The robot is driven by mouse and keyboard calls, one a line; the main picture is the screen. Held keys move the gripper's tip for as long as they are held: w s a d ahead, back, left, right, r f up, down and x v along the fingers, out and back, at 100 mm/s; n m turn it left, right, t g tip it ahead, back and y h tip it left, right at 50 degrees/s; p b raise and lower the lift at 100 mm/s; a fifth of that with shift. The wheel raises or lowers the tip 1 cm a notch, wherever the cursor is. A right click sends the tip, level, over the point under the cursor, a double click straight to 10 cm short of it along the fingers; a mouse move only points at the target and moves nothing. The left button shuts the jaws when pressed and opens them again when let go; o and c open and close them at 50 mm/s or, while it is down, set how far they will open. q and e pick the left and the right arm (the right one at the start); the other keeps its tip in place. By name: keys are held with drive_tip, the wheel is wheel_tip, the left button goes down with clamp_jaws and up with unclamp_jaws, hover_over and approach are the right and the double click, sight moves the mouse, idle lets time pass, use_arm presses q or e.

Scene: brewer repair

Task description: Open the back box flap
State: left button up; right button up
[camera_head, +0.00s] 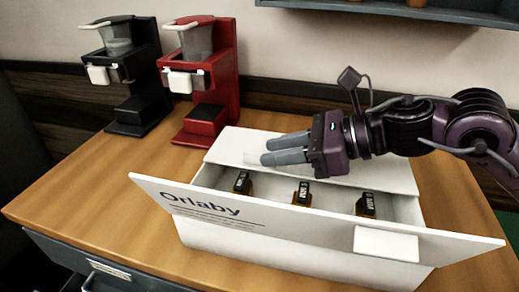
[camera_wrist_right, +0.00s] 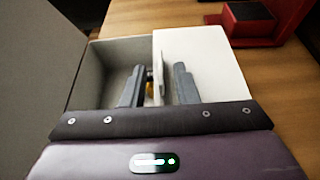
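The white box (camera_head: 212,235) stands on the wooden table. Its front flap (camera_head: 300,228), marked "Orlaby", is swung out toward me. The back flap (camera_head: 236,142) lies about flat along the back of the box; it is the white panel (camera_wrist_right: 210,55) on the right in the wrist view. My right gripper (camera_head: 264,151) is over the back flap. In the wrist view its fingers (camera_wrist_right: 158,85) are apart, with the flap's inner edge between them; contact is unclear. My left gripper is not in view.
Small dark-labelled bottles (camera_head: 302,192) stand inside the box. A red brewer (camera_head: 207,85) and a black brewer (camera_head: 128,75) stand at the back left. A shelf (camera_head: 400,12) hangs on the wall. The table's left part is clear.

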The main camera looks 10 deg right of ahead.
drive_tip(key=shift+x, duration=1.95)
clamp_jaws()
